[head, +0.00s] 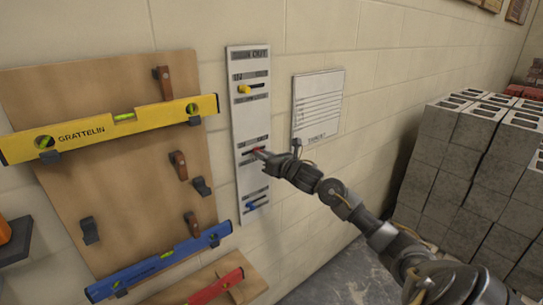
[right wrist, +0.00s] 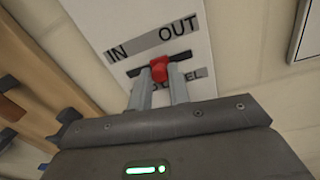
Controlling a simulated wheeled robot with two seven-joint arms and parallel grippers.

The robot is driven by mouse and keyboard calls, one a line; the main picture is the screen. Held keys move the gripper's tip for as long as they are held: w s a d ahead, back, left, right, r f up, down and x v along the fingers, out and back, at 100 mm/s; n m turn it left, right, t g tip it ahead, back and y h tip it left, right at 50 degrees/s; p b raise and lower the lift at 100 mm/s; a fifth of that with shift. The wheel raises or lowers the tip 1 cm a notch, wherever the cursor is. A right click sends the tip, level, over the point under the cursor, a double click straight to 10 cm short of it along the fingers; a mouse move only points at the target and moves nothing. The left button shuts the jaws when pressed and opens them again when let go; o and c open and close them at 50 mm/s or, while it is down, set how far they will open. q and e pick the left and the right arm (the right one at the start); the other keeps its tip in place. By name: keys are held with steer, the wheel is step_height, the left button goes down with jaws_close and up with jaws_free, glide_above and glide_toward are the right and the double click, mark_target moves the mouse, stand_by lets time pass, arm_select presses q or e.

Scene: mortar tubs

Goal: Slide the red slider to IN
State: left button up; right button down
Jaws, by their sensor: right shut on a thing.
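A tall white panel (head: 252,115) on the block wall has several sliders in horizontal slots. The red slider (head: 258,149) is in the lower middle part, mostly hidden by my right gripper (head: 264,154). In the right wrist view, the red slider (right wrist: 159,69) is around the middle of its dark slot (right wrist: 180,59). The IN label (right wrist: 117,53) is above the slot's left end and the OUT label (right wrist: 178,29) above its right end. My right gripper (right wrist: 158,80) is shut on the red slider, one finger on each side. My left gripper is not in view.
A yellow slider (head: 244,89) is above on the panel and a blue slider (head: 251,206) below. A wooden board (head: 115,175) with spirit levels is at the left. A white notice (head: 318,102) hangs at the right. Grey blocks (head: 465,150) are stacked further right.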

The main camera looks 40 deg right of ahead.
mark_target(244, 154)
steer(key=a+b, duration=0.1)
steer(key=a, duration=0.3)
steer(key=shift+a, duration=0.25)
steer(key=c, duration=1.3)
jaws_free()
steer(key=shift+w+a, duration=0.1)
